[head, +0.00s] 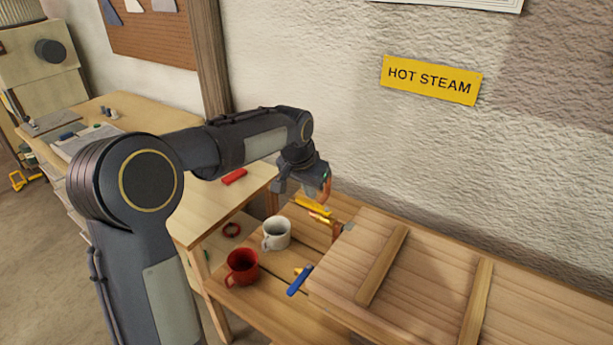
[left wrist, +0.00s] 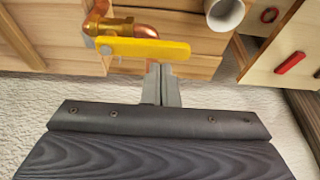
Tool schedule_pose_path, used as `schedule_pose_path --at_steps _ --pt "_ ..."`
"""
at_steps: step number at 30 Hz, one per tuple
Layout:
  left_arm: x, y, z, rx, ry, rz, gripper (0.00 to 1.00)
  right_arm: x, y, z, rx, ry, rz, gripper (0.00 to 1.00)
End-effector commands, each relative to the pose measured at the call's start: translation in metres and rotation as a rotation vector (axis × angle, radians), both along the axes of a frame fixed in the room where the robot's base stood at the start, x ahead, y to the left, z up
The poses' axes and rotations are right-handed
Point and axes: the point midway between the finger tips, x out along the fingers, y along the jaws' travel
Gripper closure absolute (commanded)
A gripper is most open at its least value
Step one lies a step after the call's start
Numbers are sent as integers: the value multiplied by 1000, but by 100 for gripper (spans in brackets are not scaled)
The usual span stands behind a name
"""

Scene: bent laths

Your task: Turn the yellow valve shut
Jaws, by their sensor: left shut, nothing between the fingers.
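The yellow valve lever (head: 313,207) sits on copper pipework (head: 326,188) by the wall, at the back of the low wooden bench. In the left wrist view the lever (left wrist: 145,49) lies nearly crosswise, its free end to the right of the brass and copper valve body (left wrist: 108,27). My left gripper (head: 300,185) is just above the lever in the head view. In the left wrist view its fingertips (left wrist: 160,68) are shut and empty, close to the lever's free half. I cannot tell whether they touch it. My right gripper is out of view.
A white mug (head: 277,235) and a red mug (head: 242,267) stand on the bench near the valve. A blue-handled tool (head: 299,281) lies beside a raised wooden panel (head: 400,285) on the right. A yellow "HOT STEAM" sign (head: 431,80) hangs on the wall.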

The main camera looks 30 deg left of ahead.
Motion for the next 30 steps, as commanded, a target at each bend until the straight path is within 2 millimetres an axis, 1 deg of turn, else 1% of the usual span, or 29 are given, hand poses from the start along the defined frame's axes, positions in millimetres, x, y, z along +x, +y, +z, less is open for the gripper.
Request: schedule_pose_path --at_steps 3,6,17,30 --pt "3 0 -8 0 1 0 100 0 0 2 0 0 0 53" --pt "3 -1 -10 0 0 0 100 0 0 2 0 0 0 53" --pt "3 -1 -10 -1 0 2 100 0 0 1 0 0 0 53" --pt "5 -10 -10 -1 0 59 100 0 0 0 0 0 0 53"
